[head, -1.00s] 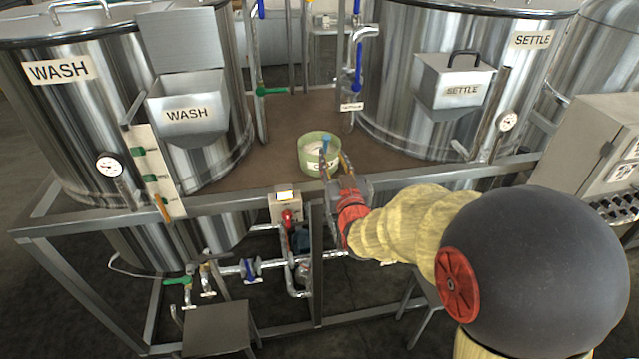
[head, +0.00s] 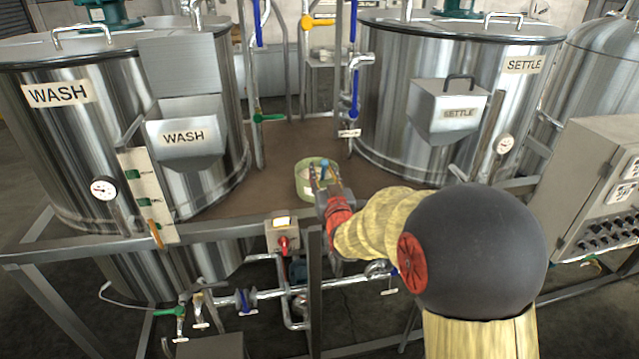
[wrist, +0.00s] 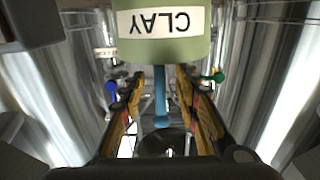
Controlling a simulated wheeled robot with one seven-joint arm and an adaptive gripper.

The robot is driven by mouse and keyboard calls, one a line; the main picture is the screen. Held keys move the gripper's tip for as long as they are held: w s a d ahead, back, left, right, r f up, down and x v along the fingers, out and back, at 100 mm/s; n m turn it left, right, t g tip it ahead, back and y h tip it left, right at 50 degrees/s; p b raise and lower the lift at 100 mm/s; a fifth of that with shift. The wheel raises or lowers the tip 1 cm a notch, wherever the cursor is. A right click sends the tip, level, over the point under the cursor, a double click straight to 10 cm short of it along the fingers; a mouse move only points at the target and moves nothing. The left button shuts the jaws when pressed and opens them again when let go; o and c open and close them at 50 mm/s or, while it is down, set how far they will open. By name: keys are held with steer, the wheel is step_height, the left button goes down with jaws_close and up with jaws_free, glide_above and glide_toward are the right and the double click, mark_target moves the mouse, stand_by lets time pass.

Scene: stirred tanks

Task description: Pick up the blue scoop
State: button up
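The blue scoop (wrist: 160,93) shows in the wrist view as a slim blue handle with a rounded end, its far part meeting the green container marked CLAY (wrist: 162,48). In the head view the scoop's blue handle (head: 324,168) stands up at the green container (head: 304,188), on the brown platform between the tanks. My gripper (wrist: 160,78) is open, with one finger on each side of the handle and a visible gap on both sides. In the head view my gripper (head: 321,177) partly covers the container. The scoop's bowl is hidden.
The WASH tank (head: 75,125) stands left and the SETTLE tank (head: 385,100) right, each with a hopper. Upright pipes with blue and green valve handles (head: 268,117) rise behind the container. A grey frame rail (head: 235,228) runs along the platform's front.

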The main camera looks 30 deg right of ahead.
steer(key=shift+c, duration=0.9)
jaws_close()
